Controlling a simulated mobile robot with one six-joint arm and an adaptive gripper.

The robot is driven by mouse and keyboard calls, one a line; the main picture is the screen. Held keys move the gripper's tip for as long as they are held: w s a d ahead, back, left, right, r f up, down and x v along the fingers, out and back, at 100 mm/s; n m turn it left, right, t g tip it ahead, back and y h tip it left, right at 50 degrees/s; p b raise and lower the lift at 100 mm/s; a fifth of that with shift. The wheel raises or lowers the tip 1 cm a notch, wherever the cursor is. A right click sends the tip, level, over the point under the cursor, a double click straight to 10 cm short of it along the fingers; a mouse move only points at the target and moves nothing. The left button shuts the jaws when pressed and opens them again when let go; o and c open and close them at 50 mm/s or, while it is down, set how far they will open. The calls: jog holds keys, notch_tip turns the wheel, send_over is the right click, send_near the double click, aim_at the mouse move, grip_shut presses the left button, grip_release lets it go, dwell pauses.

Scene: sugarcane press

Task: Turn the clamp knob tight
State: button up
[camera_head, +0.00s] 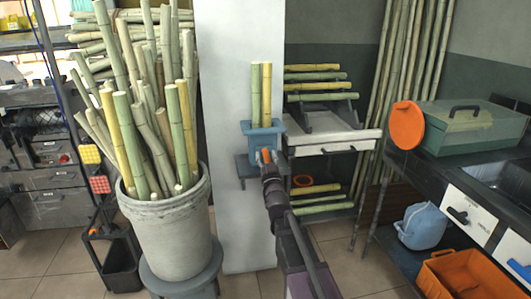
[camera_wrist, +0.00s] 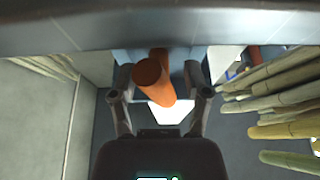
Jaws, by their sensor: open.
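The orange clamp knob (camera_head: 265,155) is on the front of a blue press (camera_head: 262,136) at the white column. In the wrist view, the orange knob (camera_wrist: 152,74) appears as a short, thick bar. My gripper (camera_head: 268,168) is right in front of the press and covers part of the knob. In the wrist view, my gripper (camera_wrist: 158,82) is open, with one finger on each side of the knob. Gaps show between fingers and knob, and I see no clear contact. Two cane pieces (camera_head: 261,92) stand upright in the press.
A grey bucket (camera_head: 168,235) full of cane stands on the left, near my arm. Behind right is a white-topped rack (camera_head: 335,138) with cane. A dark counter with a green box (camera_head: 470,128) and an orange disc (camera_head: 407,125) is at right. Tiled floor shows between.

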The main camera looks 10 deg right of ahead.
jog(key=shift+w, duration=0.1)
jog(key=shift+c, duration=0.2)
grip_shut()
jog(key=shift+m, duration=0.5)
jog(key=shift+m+h, duration=1)
jog(key=shift+m, duration=0.3)
jog(key=shift+o, duration=0.2)
grip_release()
